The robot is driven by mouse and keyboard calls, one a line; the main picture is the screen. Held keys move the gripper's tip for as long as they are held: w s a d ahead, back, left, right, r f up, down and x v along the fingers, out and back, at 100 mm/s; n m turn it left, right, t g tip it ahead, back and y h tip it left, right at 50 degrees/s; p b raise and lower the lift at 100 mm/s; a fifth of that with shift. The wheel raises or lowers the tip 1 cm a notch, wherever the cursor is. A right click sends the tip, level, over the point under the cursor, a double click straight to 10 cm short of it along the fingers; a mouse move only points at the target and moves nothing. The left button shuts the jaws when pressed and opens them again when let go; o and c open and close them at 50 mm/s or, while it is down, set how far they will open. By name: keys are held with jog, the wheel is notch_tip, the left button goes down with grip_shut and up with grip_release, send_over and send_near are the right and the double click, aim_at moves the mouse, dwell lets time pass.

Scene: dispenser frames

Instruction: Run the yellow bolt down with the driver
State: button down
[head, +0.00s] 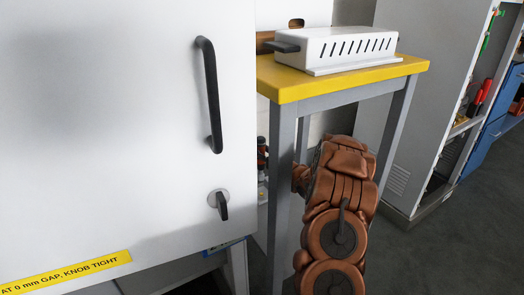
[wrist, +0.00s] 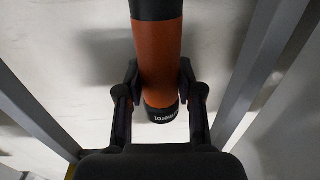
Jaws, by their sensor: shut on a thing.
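In the wrist view, my gripper (wrist: 159,82) is shut on an orange cylinder with black ends, which looks like the driver (wrist: 160,48). One finger presses on each side of it. The near black end carries white lettering; the far end runs out of the top of the picture, so its tip is hidden. I see no yellow bolt in either view.
A yellow-topped table (head: 290,92) with grey legs carries a white slotted box (head: 340,48). A large white cabinet door (head: 110,120) with a black handle (head: 209,95) and a small knob (head: 222,205) fills the left. An open grey cabinet (head: 425,90) stands right; floor (head: 455,245) is clear in front.

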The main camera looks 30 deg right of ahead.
aim_at(263, 170)
jog(key=shift+s+r+p, duration=0.1)
jog(key=shift+r+p, duration=0.05)
jog(key=shift+p, duration=0.2)
jog(key=shift+f, duration=3.8)
jog(key=shift+d, duration=0.1)
jog(key=shift+r+p, duration=0.1)
jog(key=shift+p, duration=0.8)
jog(key=shift+f+p, duration=0.35)
jog(key=shift+f, duration=0.55)
dwell(2.0)
